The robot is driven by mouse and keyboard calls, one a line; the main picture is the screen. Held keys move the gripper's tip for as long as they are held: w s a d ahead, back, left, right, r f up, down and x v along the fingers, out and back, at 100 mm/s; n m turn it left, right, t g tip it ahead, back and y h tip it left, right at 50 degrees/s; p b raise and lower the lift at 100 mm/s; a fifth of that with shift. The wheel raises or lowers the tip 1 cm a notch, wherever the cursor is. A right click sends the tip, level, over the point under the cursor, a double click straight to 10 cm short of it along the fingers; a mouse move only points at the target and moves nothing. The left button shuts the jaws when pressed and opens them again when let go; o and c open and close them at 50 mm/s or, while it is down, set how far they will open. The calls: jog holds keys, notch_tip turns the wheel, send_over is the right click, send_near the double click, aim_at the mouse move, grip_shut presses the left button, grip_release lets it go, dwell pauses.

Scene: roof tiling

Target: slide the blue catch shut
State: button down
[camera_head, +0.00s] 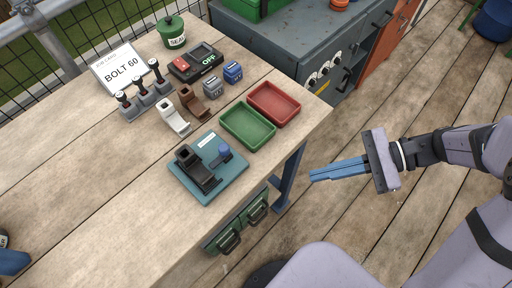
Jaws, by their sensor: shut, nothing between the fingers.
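The blue catch (225,152) is a small blue knob on a teal base plate (232,187) near the front edge of the workbench. A black holder (197,170) stands on the same plate, left of the catch. Whether the catch is slid open or shut is too small to tell. My gripper (312,174) is right of the bench, over the deck, with its blue fingers together and empty. It points left toward the bench and is well apart from the catch.
A green tray (248,125) and a red tray (274,103) lie behind and right of the plate. White (174,118) and brown (193,102) holders, a switch box reading OFF (196,62), small levers (143,97) and a BOLT 60 card (121,70) stand further back.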

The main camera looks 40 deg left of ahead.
jog(key=w+a+r+m+g+y, duration=0.1)
jog(key=a+r+g+y, duration=0.1)
jog(key=a, duration=0.4)
jog(key=shift+w+a+r+m+g+y+b, duration=0.2)
jog(key=shift+w+r+m+g+y+b, duration=0.2)
jog(key=shift+r+y, duration=0.3)
jog(key=shift+s, duration=0.15)
jog(key=p+x, duration=0.1)
jog(key=x, duration=1.3)
jog(key=shift+f+p, duration=0.15)
jog(key=shift+p, duration=0.15)
jog(key=shift+s+p, duration=0.45)
jog(key=shift+s, duration=1)
jog(key=shift+w+d, duration=0.15)
jog(key=v, duration=1.4)
